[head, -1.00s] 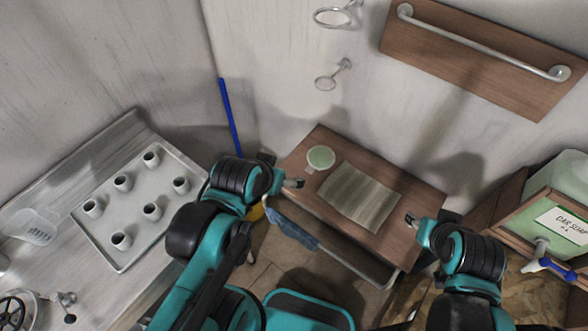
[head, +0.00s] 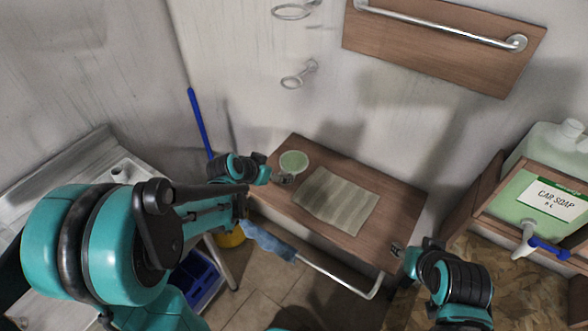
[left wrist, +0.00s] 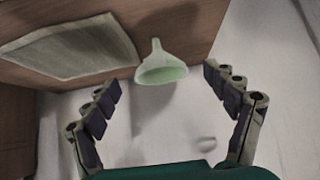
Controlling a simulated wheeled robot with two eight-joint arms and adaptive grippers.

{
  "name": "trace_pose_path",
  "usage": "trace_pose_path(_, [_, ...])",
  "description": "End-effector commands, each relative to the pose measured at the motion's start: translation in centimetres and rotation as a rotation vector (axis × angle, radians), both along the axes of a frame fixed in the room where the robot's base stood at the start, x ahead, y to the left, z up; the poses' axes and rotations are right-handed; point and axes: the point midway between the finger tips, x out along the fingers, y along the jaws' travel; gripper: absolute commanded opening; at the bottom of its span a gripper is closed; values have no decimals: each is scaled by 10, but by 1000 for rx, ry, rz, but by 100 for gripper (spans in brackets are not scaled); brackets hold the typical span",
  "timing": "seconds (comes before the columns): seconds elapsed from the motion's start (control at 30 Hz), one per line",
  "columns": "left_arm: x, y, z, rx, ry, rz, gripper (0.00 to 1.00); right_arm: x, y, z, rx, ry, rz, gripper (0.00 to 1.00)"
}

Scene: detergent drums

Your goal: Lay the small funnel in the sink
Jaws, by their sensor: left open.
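The small pale green funnel (head: 293,161) stands, wide mouth down, on the wooden table at its back left corner. In the left wrist view, the funnel (left wrist: 162,72) lies ahead, between the lines of the two fingers, with its spout pointing up in the picture. My left gripper (head: 284,178) is open and empty, close to the funnel's near side; no contact shows. Its spread fingers also show in the left wrist view (left wrist: 160,83). My right gripper (head: 396,250) is at the table's right front edge, too small to tell its opening.
The wooden table (head: 385,195) holds a striped cloth (head: 335,201) right of the funnel. A blue rag (head: 268,241) hangs on the front rail. Wall rings (head: 299,76) are above. The metal counter (head: 60,180) is at left, a car soap drum (head: 545,200) at right.

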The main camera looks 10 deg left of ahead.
Motion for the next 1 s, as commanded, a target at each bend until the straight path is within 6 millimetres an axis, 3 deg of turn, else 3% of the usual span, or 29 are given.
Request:
trace_pose_path(0.33, [31,-17,-37,1,0,-1,85,0,0,-22,0,0,0,43])
trace_pose_path(0.67, [38,-20,-41,0,1,1,85,0,0,-23,0,0,0,43])
trace_pose_path(0.77, [38,-20,-41,0,1,1,64,0,0,-23,0,0,0,43])
trace_pose_path(0.97, [38,-20,-41,0,1,1,12,0,0,-23,0,0,0,43])
trace_pose_path(1.0, [38,-20,-41,0,1,1,8,0,0,-23,0,0,0,43])
